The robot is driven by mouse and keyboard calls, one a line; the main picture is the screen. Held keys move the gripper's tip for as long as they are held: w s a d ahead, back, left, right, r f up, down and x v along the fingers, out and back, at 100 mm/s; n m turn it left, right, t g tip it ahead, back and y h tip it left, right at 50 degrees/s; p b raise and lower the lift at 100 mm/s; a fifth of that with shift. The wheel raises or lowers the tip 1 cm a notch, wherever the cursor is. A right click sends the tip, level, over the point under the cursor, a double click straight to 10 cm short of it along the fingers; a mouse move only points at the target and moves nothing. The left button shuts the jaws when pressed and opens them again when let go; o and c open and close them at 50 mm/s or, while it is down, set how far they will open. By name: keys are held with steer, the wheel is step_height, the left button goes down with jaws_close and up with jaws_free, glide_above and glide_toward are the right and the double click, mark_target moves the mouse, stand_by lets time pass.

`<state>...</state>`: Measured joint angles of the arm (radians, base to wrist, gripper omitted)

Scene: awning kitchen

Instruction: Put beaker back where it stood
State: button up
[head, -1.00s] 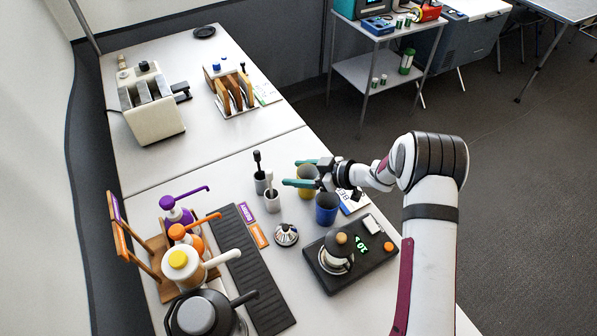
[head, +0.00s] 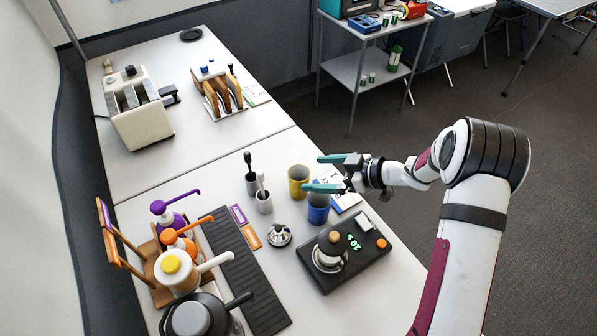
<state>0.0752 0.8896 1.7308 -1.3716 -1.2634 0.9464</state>
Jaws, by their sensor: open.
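Two beaker-like cups stand upright on the white table: a yellow one (head: 293,188) and, just in front and to its right, a blue one (head: 318,214). I cannot tell which is the task's beaker. My gripper (head: 315,172), with teal fingers, is open and empty. Its fingertips point left, just right of the yellow cup. The lower finger passes over or behind the blue cup's rim; contact cannot be told.
Grey cups with dark and light tools (head: 264,203) stand to the left. A black scale (head: 364,258) bears a glass-and-metal pot (head: 329,252). A white-and-blue card (head: 346,200) lies behind the blue cup. Pump bottles (head: 179,270) crowd the front left.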

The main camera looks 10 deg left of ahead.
steer(key=w+d+r+m+t+h, duration=0.5)
steer(key=w+d+r+m+t, duration=0.15)
steer(key=d+r, duration=0.3)
steer(key=s+d+r+m+h, duration=0.6)
steer(key=s+d+m+h, duration=0.25)
steer(key=d, duration=0.35)
steer(key=s+a+f+m+g+y, duration=0.1)
steer(key=s+a+m+g, duration=0.2)
steer(key=s, duration=1.2)
steer(key=s+a+f+m+g+y, duration=0.1)
steer(key=s+a+g, duration=0.5)
steer(key=s, duration=1)
steer(key=shift+f+m+y, duration=0.35)
steer(key=shift+m+y, duration=0.3)
steer(key=shift+m, duration=0.45)
